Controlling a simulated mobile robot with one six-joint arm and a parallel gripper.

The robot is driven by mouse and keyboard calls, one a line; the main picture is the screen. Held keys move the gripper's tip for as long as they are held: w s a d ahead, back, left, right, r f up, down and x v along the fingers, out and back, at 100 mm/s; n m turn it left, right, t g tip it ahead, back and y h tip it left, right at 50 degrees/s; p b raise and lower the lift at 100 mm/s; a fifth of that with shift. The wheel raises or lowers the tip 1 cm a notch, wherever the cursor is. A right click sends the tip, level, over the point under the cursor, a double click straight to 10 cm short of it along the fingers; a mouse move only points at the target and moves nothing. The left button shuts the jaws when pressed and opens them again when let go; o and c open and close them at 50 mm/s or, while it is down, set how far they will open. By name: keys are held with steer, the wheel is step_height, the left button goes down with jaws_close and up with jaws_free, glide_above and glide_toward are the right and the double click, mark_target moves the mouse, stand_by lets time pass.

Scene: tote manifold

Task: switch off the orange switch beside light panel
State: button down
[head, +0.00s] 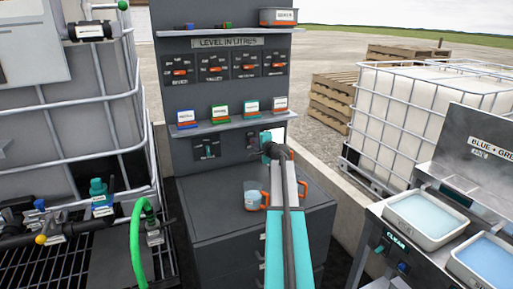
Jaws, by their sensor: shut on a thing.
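My gripper (268,150) is at the lower right of the dark cabinet's upright panel, just in front of the bright white light panel (279,133). It is shut at the place beside the light panel where the orange switch sits. My gripper and wrist cover the switch, so its position cannot be made out. The light panel shows partly above and behind my wrist and looks bright.
Another switch plate (207,149) is left of my gripper. Labelled boxes stand on the shelf (228,125) above. A clear jug (251,197) with an orange handle stands on the worktop close to my arm. Trays (425,213) are at right.

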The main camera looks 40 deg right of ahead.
steer(key=shift+f+t+b, duration=0.3)
steer(key=shift+f+b, duration=0.05)
steer(key=shift+b, duration=1.2)
steer(key=shift+r+b, duration=0.1)
steer(key=shift+b, duration=0.25)
steer(key=c, duration=1.8)
jaws_free()
steer(key=shift+c, duration=0.2)
steer(key=shift+s+a, duration=0.1)
steer(key=shift+s, duration=0.05)
steer(key=b+v, duration=0.1)
steer(key=v, duration=1.2)
steer(key=shift+s+a, duration=0.2)
steer(key=shift+s, duration=0.05)
steer(key=shift+o, duration=0.5)
